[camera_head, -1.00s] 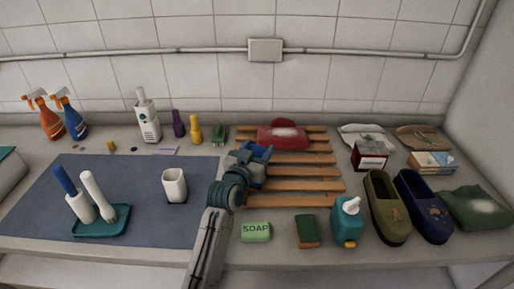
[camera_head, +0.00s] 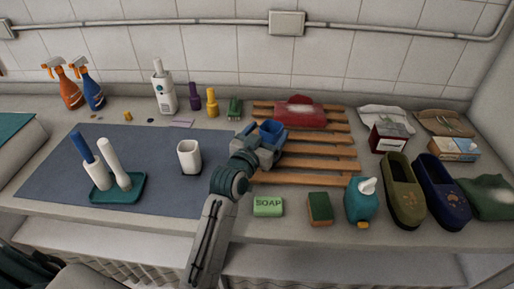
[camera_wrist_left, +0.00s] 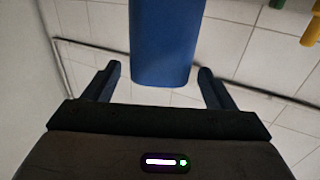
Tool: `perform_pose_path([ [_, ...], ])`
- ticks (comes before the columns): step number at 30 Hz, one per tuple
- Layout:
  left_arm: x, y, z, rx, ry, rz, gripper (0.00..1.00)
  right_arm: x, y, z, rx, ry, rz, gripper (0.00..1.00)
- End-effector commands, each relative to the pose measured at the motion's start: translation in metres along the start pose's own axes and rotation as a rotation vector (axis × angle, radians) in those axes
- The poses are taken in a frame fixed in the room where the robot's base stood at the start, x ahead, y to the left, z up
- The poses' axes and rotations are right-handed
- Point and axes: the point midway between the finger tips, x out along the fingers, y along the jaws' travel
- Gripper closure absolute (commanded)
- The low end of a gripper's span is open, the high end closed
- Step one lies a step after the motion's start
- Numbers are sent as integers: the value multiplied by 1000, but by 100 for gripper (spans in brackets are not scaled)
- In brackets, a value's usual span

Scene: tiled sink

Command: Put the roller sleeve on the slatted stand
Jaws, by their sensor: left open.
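The slatted stand (camera_head: 318,164) is a set of wooden slats on the counter, right of centre in the head view. My left gripper (camera_head: 270,134) is at its left side, above the slats. A smooth blue cylinder (camera_wrist_left: 165,40), which looks like the roller sleeve, shows in the left wrist view. It lies between or just beyond the open fingertips (camera_wrist_left: 161,80), its rounded end towards the hand. Its far end is out of frame. In the head view, blue shows at the gripper, but sleeve and fingers are hard to separate. Whether it rests on the slats is hidden.
A red bag (camera_head: 300,112) lies on the stand's back slats. Green soap (camera_head: 268,207), a sponge (camera_head: 319,208) and a teal dispenser (camera_head: 361,203) stand in front. A white cup (camera_head: 189,157) and teal tray (camera_head: 128,190) are on the left mat. Shoes (camera_head: 403,190) are at right.

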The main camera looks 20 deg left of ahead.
Motion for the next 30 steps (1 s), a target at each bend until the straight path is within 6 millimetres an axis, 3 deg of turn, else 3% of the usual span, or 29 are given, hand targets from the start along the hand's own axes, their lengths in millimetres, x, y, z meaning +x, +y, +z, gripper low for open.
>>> perform_pose_path([
  [6, -46, 0, 3, 0, -1, 0, 22, 12, 2, -2, -1, 0, 3, 56],
  [12, -69, 0, 1, 1, 0, 0, 22, 16, 4, -4, -2, 3, 5, 56],
  [30, -72, 0, 0, 1, 0, 1, 22, 15, 3, -5, -2, 6, 5, 56],
])
